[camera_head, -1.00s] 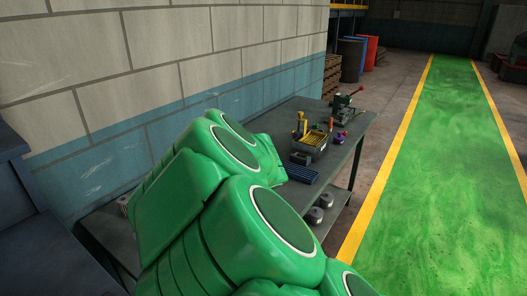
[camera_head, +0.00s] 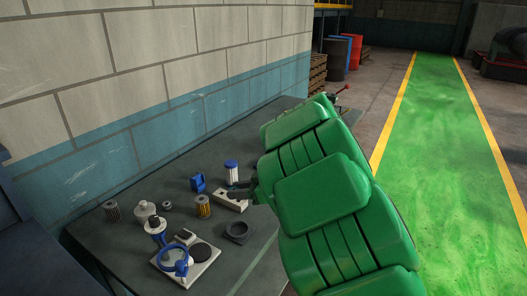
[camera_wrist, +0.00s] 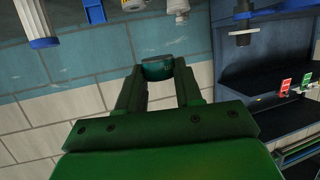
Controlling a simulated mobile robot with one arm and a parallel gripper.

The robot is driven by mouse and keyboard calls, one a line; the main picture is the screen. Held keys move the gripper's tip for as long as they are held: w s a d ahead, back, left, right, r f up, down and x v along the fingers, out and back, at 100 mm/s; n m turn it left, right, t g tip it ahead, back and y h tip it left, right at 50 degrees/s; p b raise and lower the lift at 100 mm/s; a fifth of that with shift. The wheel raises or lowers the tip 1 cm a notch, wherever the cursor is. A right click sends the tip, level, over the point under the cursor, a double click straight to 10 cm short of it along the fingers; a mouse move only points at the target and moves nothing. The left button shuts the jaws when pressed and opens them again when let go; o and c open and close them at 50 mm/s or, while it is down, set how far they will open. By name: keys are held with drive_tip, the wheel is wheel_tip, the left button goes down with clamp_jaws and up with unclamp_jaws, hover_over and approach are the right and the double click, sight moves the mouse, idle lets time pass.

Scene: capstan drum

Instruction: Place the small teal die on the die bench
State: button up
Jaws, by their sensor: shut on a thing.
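My gripper (camera_wrist: 157,75) is shut on the small teal die (camera_wrist: 156,66), which sits between the two fingertips in the wrist view. In the head view my gripper (camera_head: 234,190) is above the worktable, over or just behind a pale block with dark holes (camera_head: 229,201). The die cannot be made out there. I cannot tell for certain which thing is the die bench; the pale block is a candidate.
On the grey worktable (camera_head: 140,222) a white cylinder with blue ends (camera_head: 232,172), a blue part (camera_head: 198,183), a brass cylinder (camera_head: 203,206) and a dark square holder (camera_head: 238,231) stand close by. A pale plate with a blue ring (camera_head: 195,268) lies in front.

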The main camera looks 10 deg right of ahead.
drive_tip(key=w+d+f+m+t+h, duration=0.2)
drive_tip(key=d+f+m, duration=0.1)
drive_tip(key=d, duration=1)
drive_tip(key=w+f, duration=0.3)
drive_tip(key=w, duration=0.1)
drive_tip(key=w+d+f, duration=0.1)
drive_tip(key=w+f, duration=0.1)
drive_tip(key=w, duration=0.2)
drive_tip(key=w+d+f, duration=0.1)
drive_tip(key=w+f, duration=0.2)
drive_tip(key=w, duration=0.1)
drive_tip(key=shift+w+f, duration=0.3)
drive_tip(key=shift+w, duration=0.1)
drive_tip(key=shift+w+d+f, duration=0.15)
drive_tip(key=shift+w+f, duration=0.35)
drive_tip(key=shift+f, duration=1.65)
drive_tip(key=shift+f, duration=0.1)
drive_tip(key=o, duration=1.1)
